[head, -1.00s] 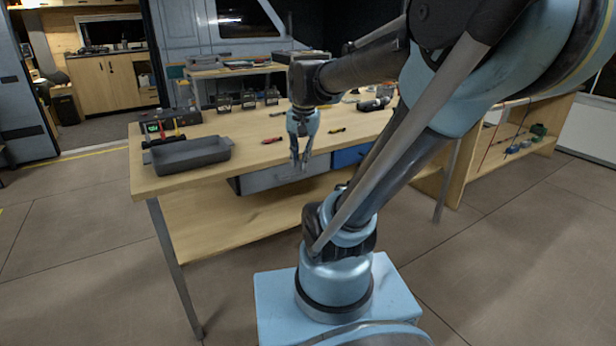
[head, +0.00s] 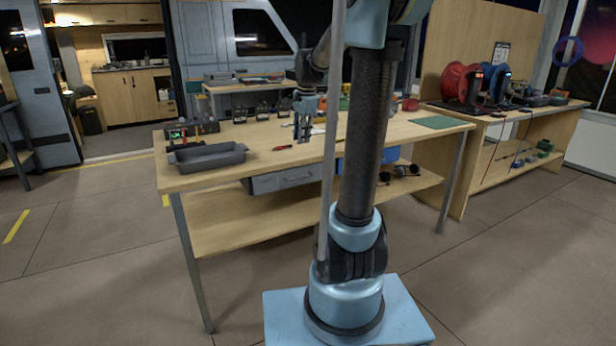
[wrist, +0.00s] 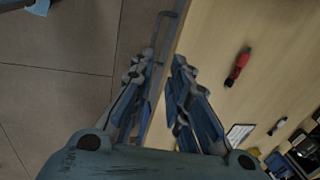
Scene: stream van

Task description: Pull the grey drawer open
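The grey drawer (head: 285,181) hangs under the front edge of the wooden workbench, left of a blue drawer (head: 360,160). It looks shut. In the wrist view a thin grey strip (wrist: 168,28) shows along the bench edge, seen from above; it seems to be the drawer's front or handle. My gripper (head: 303,136) points down near the bench's front edge, above the drawer. In the wrist view my gripper (wrist: 162,62) is open and empty, its fingers on either side of that strip. Whether it touches the strip, and its height above it, I cannot tell.
The workbench top (head: 240,180) carries a dark grey tray (head: 208,156) at the left and a red screwdriver (head: 282,148), also in the wrist view (wrist: 238,66). Several small dark devices stand behind. Floor in front of the bench is clear.

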